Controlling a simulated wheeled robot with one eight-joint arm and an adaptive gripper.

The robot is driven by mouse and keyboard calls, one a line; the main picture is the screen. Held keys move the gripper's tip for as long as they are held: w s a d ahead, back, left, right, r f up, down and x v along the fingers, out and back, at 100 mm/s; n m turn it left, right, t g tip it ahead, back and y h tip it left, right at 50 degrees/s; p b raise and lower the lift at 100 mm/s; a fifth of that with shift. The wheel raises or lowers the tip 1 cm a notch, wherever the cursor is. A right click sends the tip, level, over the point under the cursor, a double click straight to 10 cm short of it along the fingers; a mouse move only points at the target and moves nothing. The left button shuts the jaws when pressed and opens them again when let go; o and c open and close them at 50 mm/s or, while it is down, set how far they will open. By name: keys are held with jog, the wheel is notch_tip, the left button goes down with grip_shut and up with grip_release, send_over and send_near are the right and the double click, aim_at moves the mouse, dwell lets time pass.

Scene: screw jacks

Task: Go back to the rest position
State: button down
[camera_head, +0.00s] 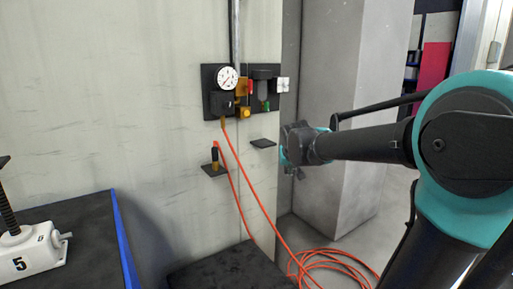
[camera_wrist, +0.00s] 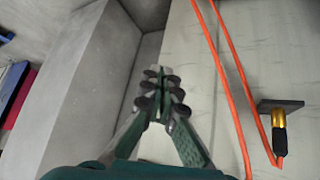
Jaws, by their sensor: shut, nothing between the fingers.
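My gripper (camera_wrist: 160,95) shows in the wrist view with its fingertips together and nothing between them. In the head view my gripper (camera_head: 290,148) is at the end of my arm, in front of the edge of the pale wall and the grey pillar.
A panel with a gauge (camera_head: 228,78) hangs on the wall. An orange hose (camera_head: 243,185) runs down to a coil on the floor (camera_head: 335,262). A brass fitting (camera_head: 214,158) sits on a small shelf. A white screw jack (camera_head: 35,250) stands on the dark table (camera_head: 95,225).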

jog(key=s+d+f+g, duration=0.2)
jog(key=s+d+f, duration=0.1)
jog(key=s+f, duration=0.8)
jog(key=s+d+f+g, duration=0.1)
jog(key=s+d+f, duration=0.3)
jog(key=s+f, duration=0.7)
jog(key=s, duration=0.5)
jog(key=shift+f+g+y, duration=0.25)
jog(key=shift+g+y, duration=0.05)
jog(key=shift+g, duration=0.1)
